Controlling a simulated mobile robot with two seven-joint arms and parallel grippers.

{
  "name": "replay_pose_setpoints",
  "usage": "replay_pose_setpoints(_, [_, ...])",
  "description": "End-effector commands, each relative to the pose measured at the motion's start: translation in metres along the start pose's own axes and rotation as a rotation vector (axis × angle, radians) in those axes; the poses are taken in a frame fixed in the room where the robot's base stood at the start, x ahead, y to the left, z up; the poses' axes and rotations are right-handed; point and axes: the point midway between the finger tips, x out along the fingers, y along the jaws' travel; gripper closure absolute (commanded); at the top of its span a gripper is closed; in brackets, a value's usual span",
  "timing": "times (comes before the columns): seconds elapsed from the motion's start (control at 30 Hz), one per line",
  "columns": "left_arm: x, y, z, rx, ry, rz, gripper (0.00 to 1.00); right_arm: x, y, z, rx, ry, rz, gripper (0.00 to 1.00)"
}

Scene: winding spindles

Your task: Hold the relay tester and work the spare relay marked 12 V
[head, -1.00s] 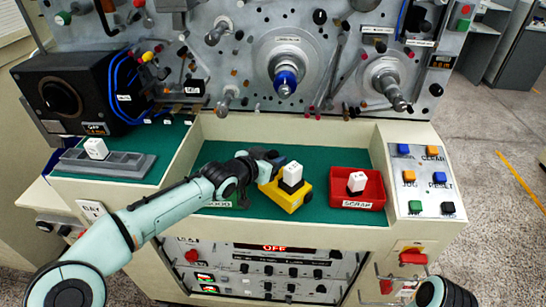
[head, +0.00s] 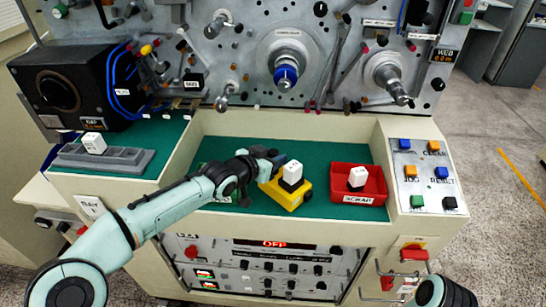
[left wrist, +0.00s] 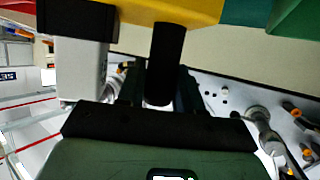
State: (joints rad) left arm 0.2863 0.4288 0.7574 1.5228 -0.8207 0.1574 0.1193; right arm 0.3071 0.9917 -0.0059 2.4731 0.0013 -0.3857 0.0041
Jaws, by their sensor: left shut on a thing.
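The yellow relay tester (head: 287,195) stands in the green-floored tray, with a white relay (head: 292,172) in a black socket on top. My left gripper (head: 271,158) is at its back left side. In the left wrist view, the gripper (left wrist: 163,95) is shut on the tester's black handle (left wrist: 168,55), under its yellow body (left wrist: 180,10). The white relay (left wrist: 83,68) shows beside the handle. A second white relay (head: 94,143) sits on the grey rack, and a third (head: 358,176) is in the red scrap bin. Their markings are too small to read. My right gripper is out of view.
The red scrap bin (head: 358,198) stands right of the tester in the tray. The grey rack (head: 103,159) is on the left ledge. A button panel (head: 424,175) is at right. Spindles stick out from the panel behind. Green tray floor is free between tester and bin.

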Motion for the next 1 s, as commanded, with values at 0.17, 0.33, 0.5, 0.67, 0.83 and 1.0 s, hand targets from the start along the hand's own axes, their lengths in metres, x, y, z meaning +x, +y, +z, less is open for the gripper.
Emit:
replay_pose_setpoints(0.17, [0.001,0.001,0.001,0.000,0.004,0.001,1.00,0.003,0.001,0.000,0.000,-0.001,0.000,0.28])
replay_pose_setpoints(0.33, [0.002,0.001,0.004,0.000,0.004,0.001,1.00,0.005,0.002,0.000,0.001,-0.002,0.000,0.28])
replay_pose_setpoints(0.5, [0.003,0.001,0.006,0.000,0.004,0.000,1.00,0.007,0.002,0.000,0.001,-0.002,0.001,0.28])
replay_pose_setpoints(0.67, [0.004,0.001,0.008,-0.001,0.004,0.000,1.00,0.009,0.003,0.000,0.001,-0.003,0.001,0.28])
replay_pose_setpoints(0.83, [0.004,0.000,0.009,0.000,0.002,0.000,1.00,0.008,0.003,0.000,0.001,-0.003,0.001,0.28])
replay_pose_setpoints(1.0, [0.004,0.000,0.011,0.000,-0.002,0.000,1.00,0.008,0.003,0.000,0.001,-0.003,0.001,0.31])
